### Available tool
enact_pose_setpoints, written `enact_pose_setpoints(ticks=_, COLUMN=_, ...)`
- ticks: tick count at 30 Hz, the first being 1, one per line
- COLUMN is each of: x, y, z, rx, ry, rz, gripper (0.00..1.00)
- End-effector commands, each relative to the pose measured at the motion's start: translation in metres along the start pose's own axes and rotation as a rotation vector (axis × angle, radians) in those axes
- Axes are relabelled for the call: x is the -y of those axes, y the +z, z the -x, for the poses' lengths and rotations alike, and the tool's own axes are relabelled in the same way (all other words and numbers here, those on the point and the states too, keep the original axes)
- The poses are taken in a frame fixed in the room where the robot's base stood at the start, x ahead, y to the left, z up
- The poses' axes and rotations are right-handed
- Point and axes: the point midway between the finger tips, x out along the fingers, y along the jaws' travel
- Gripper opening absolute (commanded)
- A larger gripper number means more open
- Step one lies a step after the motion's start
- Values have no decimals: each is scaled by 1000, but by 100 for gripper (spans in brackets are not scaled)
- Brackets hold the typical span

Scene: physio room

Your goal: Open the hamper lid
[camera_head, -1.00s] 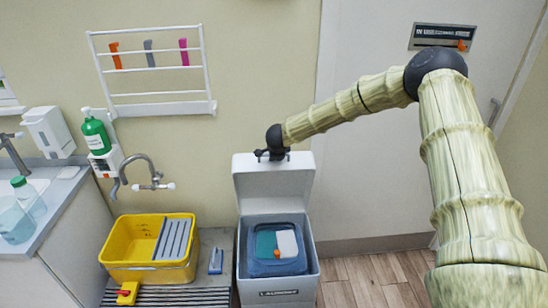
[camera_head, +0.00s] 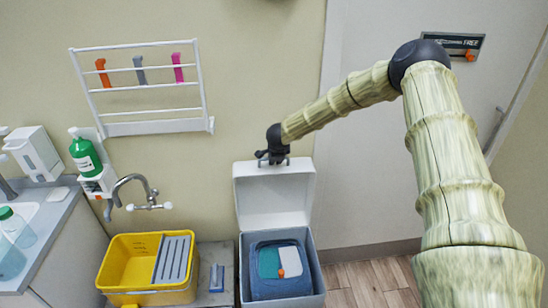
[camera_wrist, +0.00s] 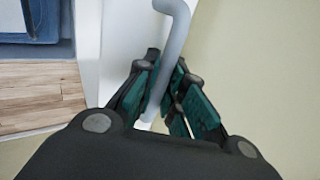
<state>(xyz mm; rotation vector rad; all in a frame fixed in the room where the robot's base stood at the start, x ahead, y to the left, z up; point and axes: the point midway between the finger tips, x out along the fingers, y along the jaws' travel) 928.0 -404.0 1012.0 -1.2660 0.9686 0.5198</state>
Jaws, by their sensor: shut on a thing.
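The hamper (camera_head: 318,268) stands against the wall in the head view. Its white lid (camera_head: 274,200) is swung up and stands roughly upright at the back, so the inside is exposed. A blue liner (camera_head: 282,288) inside holds teal and white items with a small orange piece. My gripper (camera_head: 273,158) is at the lid's top edge. In the wrist view, my gripper (camera_wrist: 165,78) has its teal-padded fingers shut around the pale bar handle (camera_wrist: 174,45). The handle is mostly hidden by my gripper in the head view.
A yellow tub (camera_head: 125,268) with a grey ridged board stands left of the hamper, below a tap (camera_head: 135,190). A wall rack (camera_head: 155,128) hangs above. A door (camera_head: 370,180) is at the right. Wooden floor (camera_head: 372,285) shows clear right of the hamper.

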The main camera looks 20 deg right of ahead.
Motion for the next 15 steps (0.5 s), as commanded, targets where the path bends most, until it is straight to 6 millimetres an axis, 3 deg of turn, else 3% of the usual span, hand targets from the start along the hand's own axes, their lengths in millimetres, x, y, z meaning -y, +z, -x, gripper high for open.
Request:
enact_pose_setpoints(ticks=10, x=-3, y=-1, z=0, rx=5, ry=5, rz=-5, gripper=0)
enact_pose_setpoints(ticks=11, x=-3, y=-1, z=0, rx=5, ry=4, rz=-5, gripper=15)
enact_pose_setpoints(ticks=12, x=-3, y=-1, z=0, rx=5, ry=4, rz=-5, gripper=22)
enact_pose_setpoints(ticks=14, x=-3, y=-2, z=0, rx=4, ry=4, rz=-5, gripper=33)
enact_pose_setpoints(ticks=15, x=-3, y=-2, z=0, rx=4, ry=4, rz=-5, gripper=34)
